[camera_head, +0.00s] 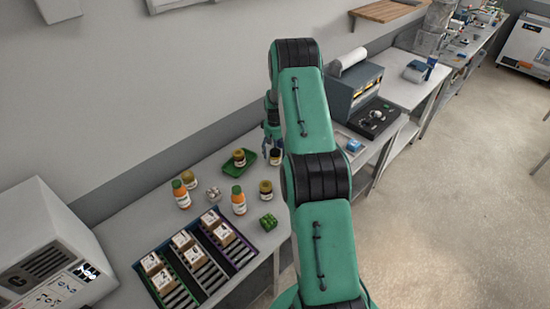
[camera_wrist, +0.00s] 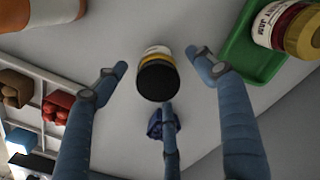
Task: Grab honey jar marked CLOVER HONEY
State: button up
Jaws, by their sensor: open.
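A jar with a dark lid (camera_wrist: 157,80) and a yellowish band stands between my fingers in the wrist view. Its label is mostly turned away and cannot be read. In the head view this jar (camera_head: 276,158) stands at the back of the bench, just below my gripper (camera_head: 272,132). My gripper (camera_wrist: 158,90) is open, with its three blue fingers spread around the jar, apparently not touching it. I cannot read CLOVER HONEY on any jar.
The green tray (camera_head: 233,167) sits beside the gripper. Another jar (camera_head: 265,190), orange bottles (camera_head: 239,205) and a green block (camera_head: 268,221) stand nearer. My arm hides the bench to the right.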

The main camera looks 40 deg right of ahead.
aim_at(275, 158)
jog(key=shift+s+f+p, duration=0.1)
jog(key=shift+f+p, duration=0.2)
jog(key=shift+f, duration=1.85)
jog(key=shift+c, duration=0.3)
jog(key=c, duration=1.5)
jog(key=shift+r, duration=0.2)
jog(key=shift+r+b, duration=0.5)
jog(key=shift+r, duration=4.35)
